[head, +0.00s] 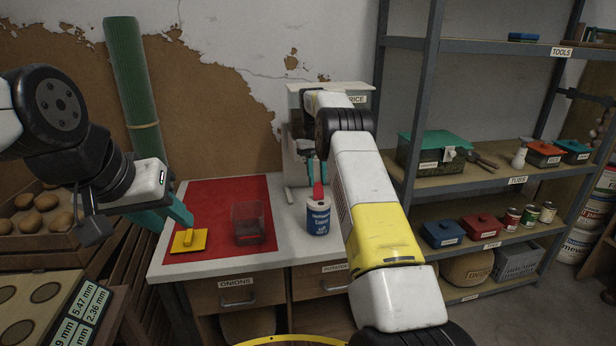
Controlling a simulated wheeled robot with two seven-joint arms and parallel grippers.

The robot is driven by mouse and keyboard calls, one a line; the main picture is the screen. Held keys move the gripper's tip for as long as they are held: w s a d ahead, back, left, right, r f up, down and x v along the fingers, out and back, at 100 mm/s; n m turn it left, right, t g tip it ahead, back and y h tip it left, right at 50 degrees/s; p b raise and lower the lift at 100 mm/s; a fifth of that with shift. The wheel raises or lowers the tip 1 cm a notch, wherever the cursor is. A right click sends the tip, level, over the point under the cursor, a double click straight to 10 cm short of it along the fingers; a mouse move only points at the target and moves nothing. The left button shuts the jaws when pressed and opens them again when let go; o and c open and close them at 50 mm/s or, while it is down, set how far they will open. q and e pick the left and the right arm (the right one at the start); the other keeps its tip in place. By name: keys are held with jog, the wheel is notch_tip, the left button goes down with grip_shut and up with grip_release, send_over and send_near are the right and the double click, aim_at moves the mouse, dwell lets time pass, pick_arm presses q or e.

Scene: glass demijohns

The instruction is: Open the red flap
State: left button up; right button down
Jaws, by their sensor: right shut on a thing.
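The red flap (318,191) shows as a narrow red piece at the front of a pale dispenser (293,104) labelled RICE, just above a white and blue can (318,217). My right gripper (314,171) is at the top of the red flap and shut on it; my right arm hides much of the dispenser and the fingertips. My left gripper (172,222) is open and empty, its teal fingers apart above the left edge of the red mat, close to a yellow lid (188,241).
A clear reddish container (249,223) stands on the red mat (216,190). The white worktop (284,232) is bare between mat and can. Shelves (470,202) with boxes and cans stand at right. A green roll (130,85) leans on the wall at left.

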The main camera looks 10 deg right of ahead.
jog(key=shift+w+f+g, duration=0.15)
jog(key=shift+g, duration=0.15)
dwell(0.5)
jog(key=c, duration=1.1)
grip_release()
